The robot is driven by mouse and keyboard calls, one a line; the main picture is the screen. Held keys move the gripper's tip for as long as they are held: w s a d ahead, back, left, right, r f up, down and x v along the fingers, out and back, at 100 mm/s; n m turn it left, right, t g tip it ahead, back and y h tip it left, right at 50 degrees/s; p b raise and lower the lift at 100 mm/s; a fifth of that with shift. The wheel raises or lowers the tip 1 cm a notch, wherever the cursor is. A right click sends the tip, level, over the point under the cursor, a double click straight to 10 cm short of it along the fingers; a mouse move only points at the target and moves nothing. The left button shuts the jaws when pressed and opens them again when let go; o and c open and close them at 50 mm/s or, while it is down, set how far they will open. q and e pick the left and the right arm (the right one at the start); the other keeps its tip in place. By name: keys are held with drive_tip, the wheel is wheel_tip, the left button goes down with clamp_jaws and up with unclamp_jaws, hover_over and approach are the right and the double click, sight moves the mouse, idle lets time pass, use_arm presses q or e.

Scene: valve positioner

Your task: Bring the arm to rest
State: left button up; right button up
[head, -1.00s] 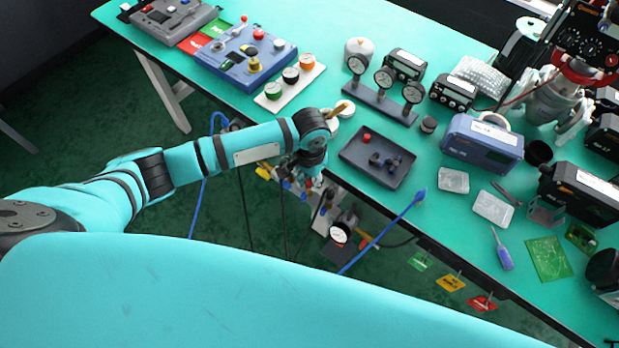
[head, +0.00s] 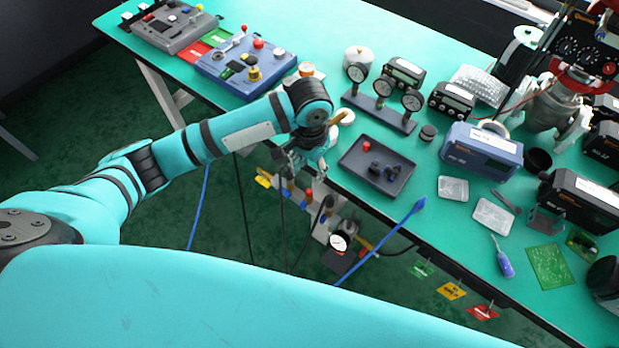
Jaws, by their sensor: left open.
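My left arm (head: 220,137) is teal with black bands and comes in from the left, across the front edge of the bench. Its wrist is at the bench's near edge. My left gripper (head: 297,163) hangs below the wrist, pointing down, just off the bench edge and left of the dark grey tray (head: 346,160). It is open, and I see nothing held in it. The wrist partly hides its fingers. My right gripper is not in the picture.
The green bench (head: 440,225) carries a blue control box (head: 222,72), a three-gauge stand (head: 375,112) and a blue meter (head: 482,150). A pressure gauge (head: 340,241), coloured tags (head: 452,290) and a blue hose (head: 385,234) are at the front edge. Green floor is open below left.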

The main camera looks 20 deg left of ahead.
use_arm(q)
drive_tip(key=s+d+f+t+h, duration=0.1)
drive_tip(key=s+d+t+h, duration=0.15)
drive_tip(key=s+d, duration=0.45)
drive_tip(key=s+a+n+t+y, duration=0.1)
drive_tip(key=s+a+n+y, duration=0.1)
drive_tip(key=s+a, duration=1.1)
wheel_tip(320, 180, down, 26)
drive_tip(key=a+g, duration=0.1)
drive_tip(key=s+a+f+g, duration=0.1)
drive_tip(key=s+a+f, duration=0.2)
drive_tip(key=s+f, duration=1.4)
drive_tip(key=shift+s+a, duration=0.15)
drive_tip(key=shift+s, duration=0.1)
drive_tip(key=shift+g+y, duration=0.25)
